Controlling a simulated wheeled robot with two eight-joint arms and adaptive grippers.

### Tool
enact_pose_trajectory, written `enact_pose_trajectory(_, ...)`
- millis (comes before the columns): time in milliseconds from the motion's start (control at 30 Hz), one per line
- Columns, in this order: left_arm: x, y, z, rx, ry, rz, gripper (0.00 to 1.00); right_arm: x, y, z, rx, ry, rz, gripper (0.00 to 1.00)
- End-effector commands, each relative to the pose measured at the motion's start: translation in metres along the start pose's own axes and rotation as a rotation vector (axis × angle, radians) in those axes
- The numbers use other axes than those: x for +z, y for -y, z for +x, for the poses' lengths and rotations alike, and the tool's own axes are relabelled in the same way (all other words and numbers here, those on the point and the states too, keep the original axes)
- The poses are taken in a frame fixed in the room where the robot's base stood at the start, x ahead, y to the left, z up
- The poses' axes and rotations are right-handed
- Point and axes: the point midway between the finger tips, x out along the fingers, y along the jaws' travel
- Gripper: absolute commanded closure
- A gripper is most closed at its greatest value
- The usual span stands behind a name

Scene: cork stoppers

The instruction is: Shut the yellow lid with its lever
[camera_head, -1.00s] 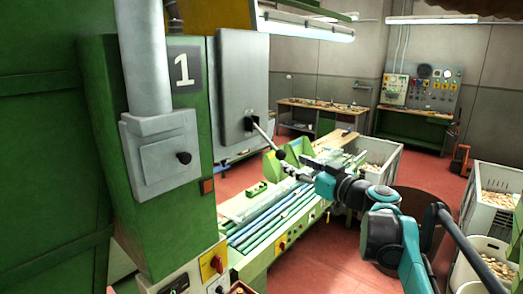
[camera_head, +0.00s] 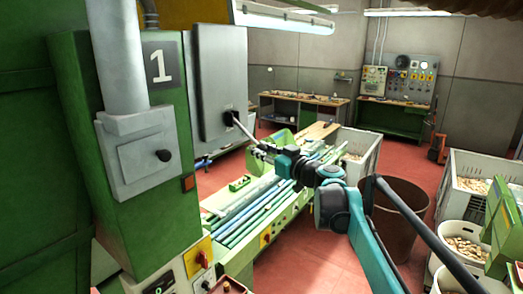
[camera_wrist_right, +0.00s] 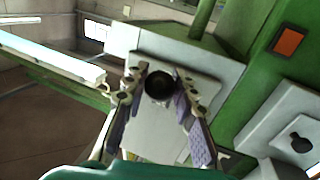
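The yellow lid (camera_head: 185,14) shows only in part at the top of the green machine, behind the grey duct; its full position is cut off by the picture edge. The lever (camera_head: 243,129) is a thin metal rod slanting down to the right from the grey door-like box. Its black ball end (camera_wrist_right: 159,83) shows in the right wrist view between my right fingers. My right gripper (camera_head: 259,148) is at the lever's end, its fingers open on either side of the ball; I see no clear grip. My left gripper is in no view.
The green machine column (camera_head: 140,215) with a grey switch box (camera_head: 137,152) stands at left. A bed of rods (camera_head: 262,212) lies below my right arm. A brown barrel (camera_head: 402,215) and crates of corks (camera_head: 470,180) stand at right. Red floor is free in front.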

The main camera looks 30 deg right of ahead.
Motion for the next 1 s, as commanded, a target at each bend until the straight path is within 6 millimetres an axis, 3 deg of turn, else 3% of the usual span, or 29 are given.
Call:
enact_pose_trajectory(67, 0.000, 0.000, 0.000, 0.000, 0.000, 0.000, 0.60, 0.000, 0.000, 0.000, 0.001, 0.000, 0.000, 1.00)
enact_pose_trajectory(533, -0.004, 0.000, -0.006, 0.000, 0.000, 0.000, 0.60, -0.005, -0.001, -0.002, 0.000, 0.023, -0.006, 1.00)
enact_pose_trajectory(1000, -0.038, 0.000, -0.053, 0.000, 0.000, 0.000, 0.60, -0.046, -0.008, -0.019, -0.010, 0.268, -0.074, 1.00)
